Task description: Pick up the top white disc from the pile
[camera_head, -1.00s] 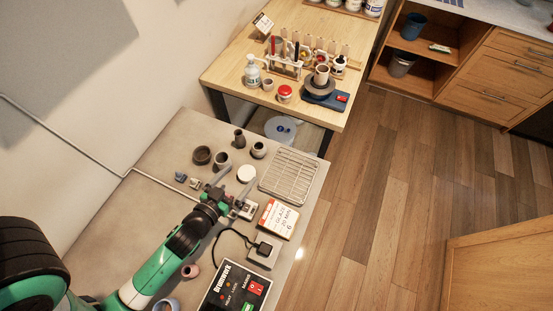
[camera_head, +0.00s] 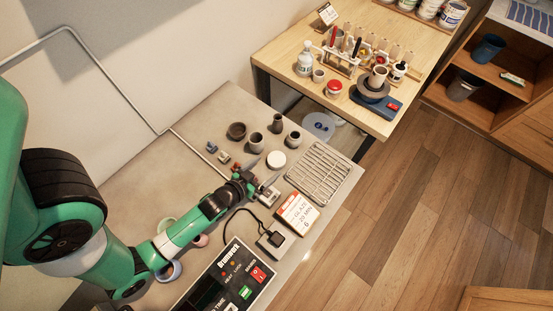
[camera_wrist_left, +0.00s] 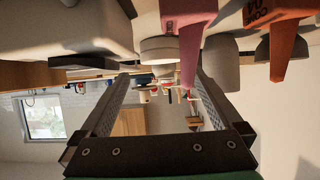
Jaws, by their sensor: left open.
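The pile of white discs (camera_head: 276,159) stands on the grey table, between the dark pots and the wire rack, with its round top showing. The white discs (camera_wrist_left: 158,47) also show in the left wrist view, which looks upside down, ahead of the fingers and apart from them. My left gripper (camera_head: 266,178) is open and low over the table, on the near side of the pile. Its two fingers (camera_wrist_left: 160,78) are spread in the left wrist view with nothing between them. My right gripper is not in view.
A wire rack (camera_head: 318,172) lies right of the pile. Dark pots (camera_head: 255,142) stand behind and left of it. A glaze box (camera_head: 296,212), a plug adapter (camera_head: 272,241) and a controller (camera_head: 236,280) lie nearer. Pink (camera_wrist_left: 188,45) and orange (camera_wrist_left: 284,45) cones hang close in the wrist view.

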